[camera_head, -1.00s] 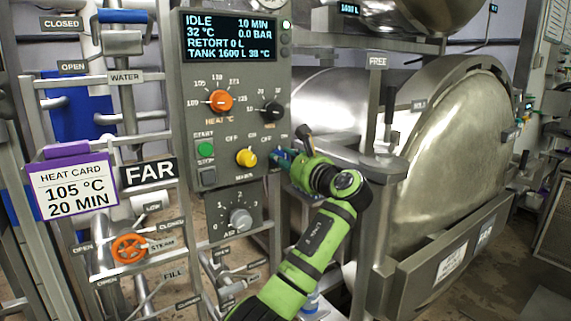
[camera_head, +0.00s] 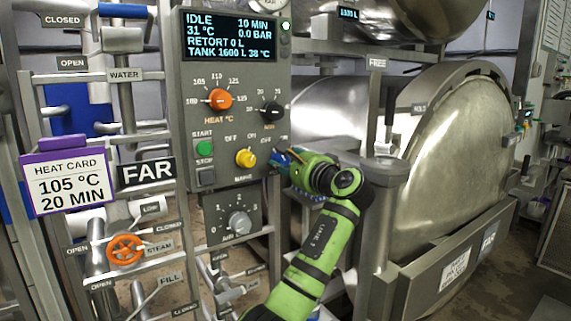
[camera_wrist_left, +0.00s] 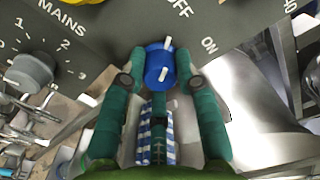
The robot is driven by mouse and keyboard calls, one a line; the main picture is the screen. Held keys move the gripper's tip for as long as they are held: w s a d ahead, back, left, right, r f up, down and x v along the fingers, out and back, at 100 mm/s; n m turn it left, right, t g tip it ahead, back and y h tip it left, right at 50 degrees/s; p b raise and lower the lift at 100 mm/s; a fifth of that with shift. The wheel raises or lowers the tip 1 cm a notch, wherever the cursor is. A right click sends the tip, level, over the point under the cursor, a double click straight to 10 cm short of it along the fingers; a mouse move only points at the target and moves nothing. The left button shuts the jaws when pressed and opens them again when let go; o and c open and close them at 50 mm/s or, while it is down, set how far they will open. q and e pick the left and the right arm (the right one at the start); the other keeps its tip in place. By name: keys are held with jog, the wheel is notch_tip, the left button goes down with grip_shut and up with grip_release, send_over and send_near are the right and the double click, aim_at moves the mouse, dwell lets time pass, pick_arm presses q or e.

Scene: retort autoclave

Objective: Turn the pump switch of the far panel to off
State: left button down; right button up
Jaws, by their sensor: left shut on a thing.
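The far panel (camera_head: 184,120) is the grey control box beside the FAR sign (camera_head: 148,171). The pump switch (camera_wrist_left: 158,62) is a blue knob with a white pointer, seen in the left wrist view at the panel's lower right. Its pointer is directed upward and slightly right, nearer the OFF label (camera_wrist_left: 180,8) than the ON label (camera_wrist_left: 209,45). My left gripper (camera_head: 277,160) is at the switch; in the left wrist view its green fingers (camera_wrist_left: 155,78) are shut on the knob from both sides. In the head view the gripper mostly hides the knob. My right gripper is not in view.
The yellow mains knob (camera_head: 245,158) sits just left of my gripper. The grey air knob (camera_head: 239,222) is below it, the orange heat knob (camera_head: 219,99) above. The steel retort (camera_head: 455,150) and its post (camera_head: 385,180) stand close on the right of my arm.

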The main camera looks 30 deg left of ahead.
pick_arm(q)
jog(key=shift+r, duration=0.15)
jog(key=c, duration=0.9)
grip_release()
jog(key=shift+s+a, duration=0.1)
jog(key=shift+d, duration=0.4)
jog(key=v, duration=1.1)
jog(key=shift+s, duration=0.15)
jog(key=shift+d, duration=0.15)
